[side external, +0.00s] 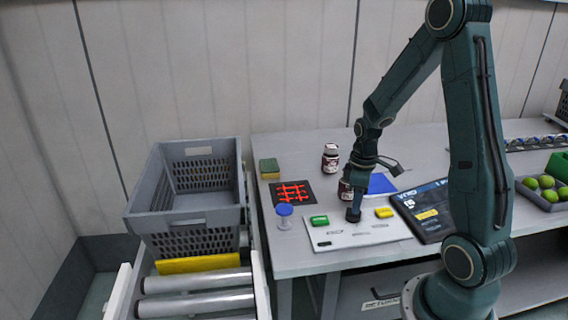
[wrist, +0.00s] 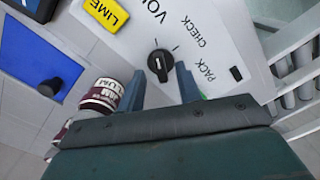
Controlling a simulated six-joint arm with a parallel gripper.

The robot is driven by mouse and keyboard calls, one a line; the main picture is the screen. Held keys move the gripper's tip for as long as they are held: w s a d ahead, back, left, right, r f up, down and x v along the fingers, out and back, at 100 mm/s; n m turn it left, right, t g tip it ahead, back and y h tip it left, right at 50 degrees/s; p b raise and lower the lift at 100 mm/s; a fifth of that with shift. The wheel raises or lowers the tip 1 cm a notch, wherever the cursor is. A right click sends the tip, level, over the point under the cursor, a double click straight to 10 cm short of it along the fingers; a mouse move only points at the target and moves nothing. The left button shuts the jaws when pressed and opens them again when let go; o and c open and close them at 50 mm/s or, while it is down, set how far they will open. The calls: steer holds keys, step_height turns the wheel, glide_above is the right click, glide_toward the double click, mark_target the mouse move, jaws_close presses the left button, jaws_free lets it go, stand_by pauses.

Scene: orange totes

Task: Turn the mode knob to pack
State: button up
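The mode knob (wrist: 158,64) is a black round dial with a raised grip bar on a white panel (wrist: 232,38). The words CHECK (wrist: 195,33) and PACK (wrist: 207,72) are printed to its right in the wrist view. I cannot tell which label the knob points to. My gripper (wrist: 160,88) is open, its two blue-grey fingers apart with the knob showing between and just beyond their tips. In the side view my gripper (side external: 353,214) points down at the panel (side external: 372,235) and hides the knob. Contact with the knob cannot be told.
A yellow LIME block (wrist: 107,13) and a green block (side external: 320,220) sit on the panel. Two jars stand behind; one (wrist: 101,98) is close beside my left finger in the wrist view. A tablet (side external: 428,207) lies right, a blue-topped stamp (side external: 284,215) left, a grey crate (side external: 187,218) further left.

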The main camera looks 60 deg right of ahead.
steer(key=shift+f, duration=1.1)
steer(key=shift+c, duration=0.4)
jaws_close()
